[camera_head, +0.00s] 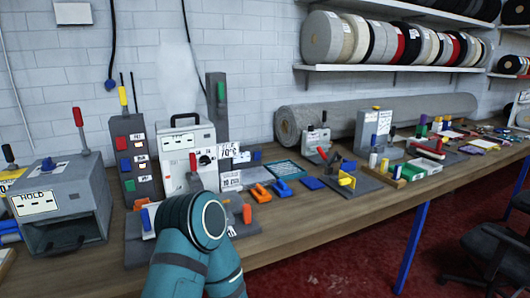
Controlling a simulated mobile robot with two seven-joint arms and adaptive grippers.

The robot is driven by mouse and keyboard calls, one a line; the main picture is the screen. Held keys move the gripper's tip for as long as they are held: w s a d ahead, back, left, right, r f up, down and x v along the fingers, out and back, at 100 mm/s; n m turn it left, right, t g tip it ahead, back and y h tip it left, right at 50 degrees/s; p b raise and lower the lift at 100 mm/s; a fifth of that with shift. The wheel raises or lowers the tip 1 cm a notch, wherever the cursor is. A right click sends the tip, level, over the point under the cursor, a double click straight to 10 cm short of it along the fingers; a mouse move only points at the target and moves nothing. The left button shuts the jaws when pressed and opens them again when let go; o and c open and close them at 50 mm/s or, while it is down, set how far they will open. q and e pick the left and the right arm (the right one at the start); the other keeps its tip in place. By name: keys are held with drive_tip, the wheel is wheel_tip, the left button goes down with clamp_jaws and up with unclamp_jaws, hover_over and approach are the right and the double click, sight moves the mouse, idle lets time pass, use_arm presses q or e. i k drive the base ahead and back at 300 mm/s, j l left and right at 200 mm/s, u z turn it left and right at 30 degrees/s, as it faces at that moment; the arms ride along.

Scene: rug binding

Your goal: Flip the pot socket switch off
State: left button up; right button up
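I cannot single out the pot socket switch with certainty. My teal arm covers the bench in front of the white box. Neither gripper shows.
A grey "HOLD" box (62,200) with a red-knobbed lever stands at far left. Orange clamps, blue blocks and small tools lie right of my arm. A grey rug roll (370,112) lies along the wall. The bench's front edge (340,222) is mostly clear.

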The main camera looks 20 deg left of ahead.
sight(121, 141)
drive_tip(key=u, duration=1.7)
